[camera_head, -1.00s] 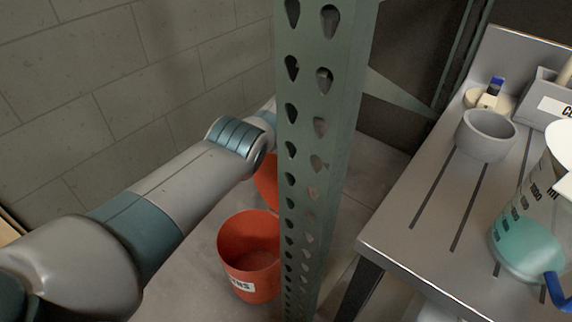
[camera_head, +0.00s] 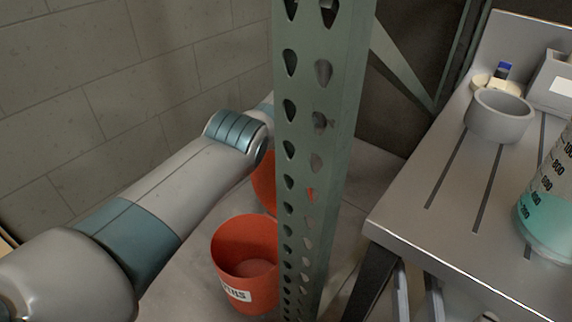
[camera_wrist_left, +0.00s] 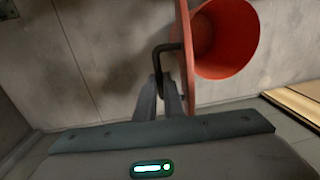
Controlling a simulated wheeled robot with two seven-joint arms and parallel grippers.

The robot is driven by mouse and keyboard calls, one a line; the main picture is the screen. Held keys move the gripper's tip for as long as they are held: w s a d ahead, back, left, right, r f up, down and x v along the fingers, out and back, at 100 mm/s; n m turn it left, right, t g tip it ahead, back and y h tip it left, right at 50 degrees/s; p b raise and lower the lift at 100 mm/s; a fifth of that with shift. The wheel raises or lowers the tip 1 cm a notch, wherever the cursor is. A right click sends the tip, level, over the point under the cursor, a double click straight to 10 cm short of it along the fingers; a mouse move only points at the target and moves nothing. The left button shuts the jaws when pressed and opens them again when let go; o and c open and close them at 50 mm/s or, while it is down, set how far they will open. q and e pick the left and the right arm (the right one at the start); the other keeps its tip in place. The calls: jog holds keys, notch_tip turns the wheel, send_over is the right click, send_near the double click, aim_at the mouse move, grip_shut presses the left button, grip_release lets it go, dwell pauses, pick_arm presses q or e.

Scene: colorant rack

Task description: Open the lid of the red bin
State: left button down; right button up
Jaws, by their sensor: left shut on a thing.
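The red bin (camera_head: 246,262) stands on the floor left of the green post, and its mouth is uncovered with the inside showing. A red panel, apparently its lid (camera_head: 263,182), stands raised behind it, partly hidden by my arm and the post. In the left wrist view the lid (camera_wrist_left: 186,60) shows nearly edge-on beside the open mouth of the bin (camera_wrist_left: 226,40). My left gripper (camera_wrist_left: 165,85) is shut on the dark bent handle (camera_wrist_left: 158,61) of the lid. The post hides this gripper in the head view. My right gripper is not in view.
A perforated green post (camera_head: 318,150) stands close to the bin and my left arm. A steel table (camera_head: 425,215) at right carries a grey bowl (camera_head: 499,116) and a beaker with teal liquid (camera_head: 548,215). A block wall (camera_head: 130,90) is behind.

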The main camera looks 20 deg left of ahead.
pick_arm(q)
jog(key=shift+w+d+b, duration=0.6)
jog(key=shift+b, duration=0.25)
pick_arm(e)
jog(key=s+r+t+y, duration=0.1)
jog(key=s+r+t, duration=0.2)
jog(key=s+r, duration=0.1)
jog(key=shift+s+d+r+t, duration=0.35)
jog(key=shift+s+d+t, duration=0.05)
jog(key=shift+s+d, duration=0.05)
pick_arm(q)
jog(key=shift+r, duration=0.1)
jog(key=c, duration=1.9)
grip_release()
jog(key=shift+w, duration=0.2)
jog(key=shift+o, duration=0.2)
jog(key=shift+w+d+f, duration=0.1)
jog(key=shift+f, duration=0.2)
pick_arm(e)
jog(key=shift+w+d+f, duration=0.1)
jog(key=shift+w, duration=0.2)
pick_arm(q)
jog(key=shift+r, duration=0.1)
